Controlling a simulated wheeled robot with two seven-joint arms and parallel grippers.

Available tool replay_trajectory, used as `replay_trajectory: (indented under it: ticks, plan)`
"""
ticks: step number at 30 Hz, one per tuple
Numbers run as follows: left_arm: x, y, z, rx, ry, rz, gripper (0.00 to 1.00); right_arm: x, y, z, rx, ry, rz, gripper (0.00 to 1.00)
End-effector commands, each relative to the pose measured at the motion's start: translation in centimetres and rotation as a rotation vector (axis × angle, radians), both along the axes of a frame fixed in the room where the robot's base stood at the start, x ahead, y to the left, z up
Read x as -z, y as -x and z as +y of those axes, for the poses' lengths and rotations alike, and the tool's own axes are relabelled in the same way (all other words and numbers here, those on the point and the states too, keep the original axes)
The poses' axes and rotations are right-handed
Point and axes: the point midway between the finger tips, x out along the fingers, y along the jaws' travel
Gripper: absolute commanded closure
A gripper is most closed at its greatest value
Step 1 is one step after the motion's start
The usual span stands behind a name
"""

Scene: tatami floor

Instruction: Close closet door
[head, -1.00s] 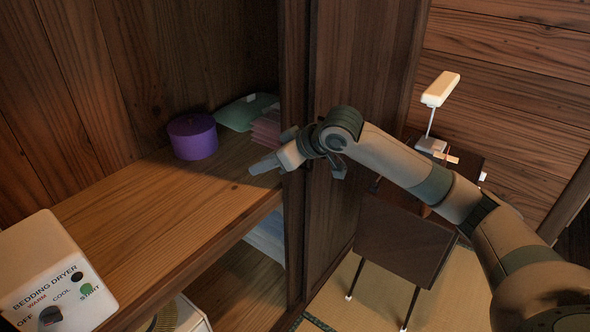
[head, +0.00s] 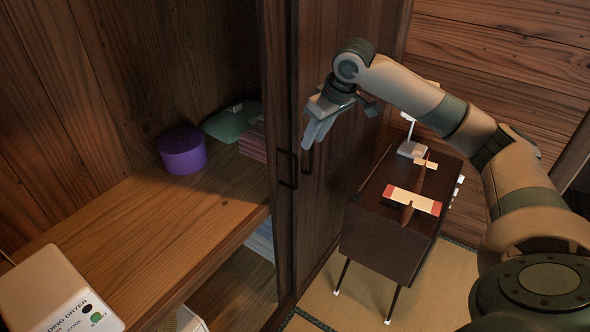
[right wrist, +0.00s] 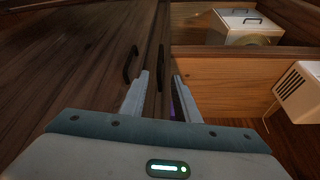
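The dark wooden closet door (head: 280,100) stands edge-on to the right of the open closet, with a second door panel (head: 335,110) behind it. Dark handles show on them: one on the near panel (head: 287,170) and one on the other panel. My right gripper (head: 313,146) is in front of the panels near the handles, fingers pointing down. In the right wrist view the gripper (right wrist: 160,82) has its fingers apart, with a door handle (right wrist: 160,68) showing between them; contact cannot be told. The closet opening is uncovered. My left gripper is not in view.
The closet shelf (head: 150,235) holds a purple round box (head: 182,151), a green item (head: 231,121), folded pink cloths (head: 253,138) and a white bedding dryer (head: 50,295). A small dark desk (head: 385,240) with a lamp and toy plane (head: 413,200) stands right of the doors.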

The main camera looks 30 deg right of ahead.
Motion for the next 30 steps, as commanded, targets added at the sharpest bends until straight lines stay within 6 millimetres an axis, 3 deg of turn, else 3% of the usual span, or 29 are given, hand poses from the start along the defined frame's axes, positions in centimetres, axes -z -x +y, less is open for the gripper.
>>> replay_trajectory:
  ticks: [8,13,30]
  plan:
    - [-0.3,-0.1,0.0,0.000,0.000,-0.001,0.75,0.6,-0.3,0.1,0.000,-0.001,0.002,0.71]
    - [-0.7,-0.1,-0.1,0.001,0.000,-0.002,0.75,2.1,-0.9,0.2,0.000,-0.001,0.002,0.71]
    - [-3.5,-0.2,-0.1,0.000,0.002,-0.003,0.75,11.2,-4.5,1.0,-0.001,-0.001,0.002,0.71]
